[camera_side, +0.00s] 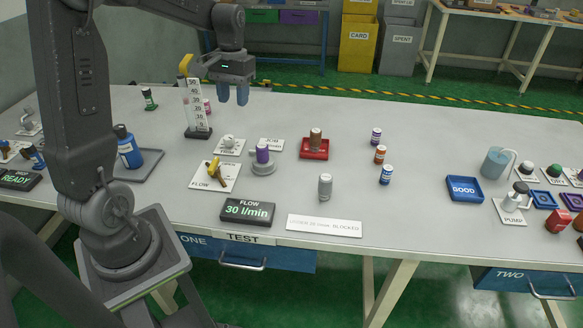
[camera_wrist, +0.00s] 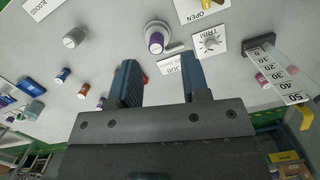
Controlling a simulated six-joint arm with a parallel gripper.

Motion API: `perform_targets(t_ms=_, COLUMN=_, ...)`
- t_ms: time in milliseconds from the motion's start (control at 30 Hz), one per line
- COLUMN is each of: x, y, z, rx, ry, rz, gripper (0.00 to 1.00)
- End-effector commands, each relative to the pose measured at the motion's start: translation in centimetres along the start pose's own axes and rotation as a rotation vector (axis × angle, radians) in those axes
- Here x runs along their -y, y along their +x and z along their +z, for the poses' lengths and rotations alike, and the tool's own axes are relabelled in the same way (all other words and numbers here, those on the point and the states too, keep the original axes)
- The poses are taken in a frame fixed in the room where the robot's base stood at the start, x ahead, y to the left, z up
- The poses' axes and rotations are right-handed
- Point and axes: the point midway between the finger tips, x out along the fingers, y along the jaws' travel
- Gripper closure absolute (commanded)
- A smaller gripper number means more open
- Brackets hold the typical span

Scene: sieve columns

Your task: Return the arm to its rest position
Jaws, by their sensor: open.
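My gripper (camera_side: 233,95) hangs above the back of the table, pointing down, with its blue fingers apart and nothing between them. It also shows in the wrist view (camera_wrist: 157,82), where the bare table and a small white label lie beyond the fingertips. In the side view it is to the right of the upright flow scale (camera_side: 197,110) and clear of the tabletop. My arm reaches over from the left.
A purple-topped column stands on a grey holder (camera_side: 263,165). A brown column sits in a red tray (camera_side: 314,155). Several small columns (camera_side: 380,154) stand to the right, near a blue GOOD tray (camera_side: 464,189). A grey column (camera_side: 325,187) stands in front. The back middle of the table is clear.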

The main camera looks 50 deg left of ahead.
Motion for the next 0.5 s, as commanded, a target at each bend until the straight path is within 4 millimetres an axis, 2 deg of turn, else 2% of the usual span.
perform_targets(t_ms=33, x=-1.8, y=-1.3, z=1.8, rx=-0.05, ry=0.047, rz=-0.005, gripper=0.57)
perform_targets(t_ms=200, x=-6.1, y=-3.7, z=7.8, rx=-0.207, ry=0.191, rz=-0.005, gripper=0.57)
perform_targets(t_ms=333, x=-8.4, y=-4.6, z=12.6, rx=-0.325, ry=0.299, rz=0.011, gripper=0.57)
perform_targets(t_ms=500, x=-10.0, y=-4.5, z=18.4, rx=-0.468, ry=0.434, rz=0.049, gripper=0.57)
